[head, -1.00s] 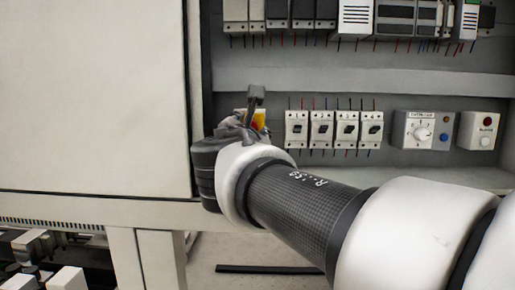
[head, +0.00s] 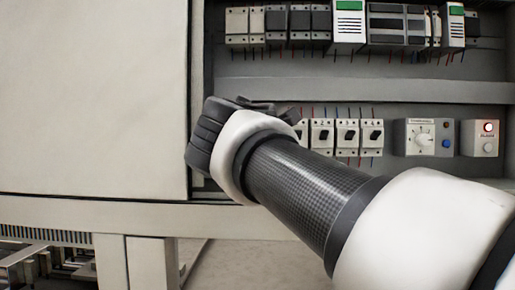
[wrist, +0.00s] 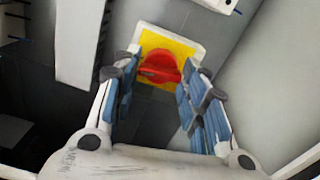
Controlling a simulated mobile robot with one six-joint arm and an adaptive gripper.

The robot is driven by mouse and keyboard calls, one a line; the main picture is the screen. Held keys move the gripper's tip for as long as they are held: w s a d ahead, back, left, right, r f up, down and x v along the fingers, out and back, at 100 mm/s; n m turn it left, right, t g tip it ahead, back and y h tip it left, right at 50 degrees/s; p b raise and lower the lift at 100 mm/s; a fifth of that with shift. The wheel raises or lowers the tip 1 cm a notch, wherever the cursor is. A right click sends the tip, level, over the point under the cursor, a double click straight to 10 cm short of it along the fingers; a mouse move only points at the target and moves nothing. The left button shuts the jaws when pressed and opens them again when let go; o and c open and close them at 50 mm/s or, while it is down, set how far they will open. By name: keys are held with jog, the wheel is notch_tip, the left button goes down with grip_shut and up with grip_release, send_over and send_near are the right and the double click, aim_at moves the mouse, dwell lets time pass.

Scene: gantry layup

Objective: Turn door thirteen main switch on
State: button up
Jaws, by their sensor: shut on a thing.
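The main switch is a red rotary knob (wrist: 158,67) on a yellow plate (wrist: 182,46) with a pale surround, seen in the wrist view. The knob's grip bar lies roughly crosswise between the blue-padded fingers of my gripper (wrist: 161,72), which is shut on it. In the head view my gripper (head: 254,103) is at the left end of the lower device row, mostly behind my wrist. The switch is hidden there.
To the right are several white breakers (head: 346,134), a dial box (head: 425,137) and a box with a lit red lamp (head: 488,137). A large pale door panel (head: 95,100) stands close on the left.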

jog(key=shift+m+b, duration=0.5)
jog(key=shift+m, duration=0.2)
jog(key=o, duration=1.1)
jog(key=shift+c, duration=0.2)
jog(key=s, duration=0.7)
jog(key=shift+s, duration=0.3)
jog(key=shift+a, duration=0.1)
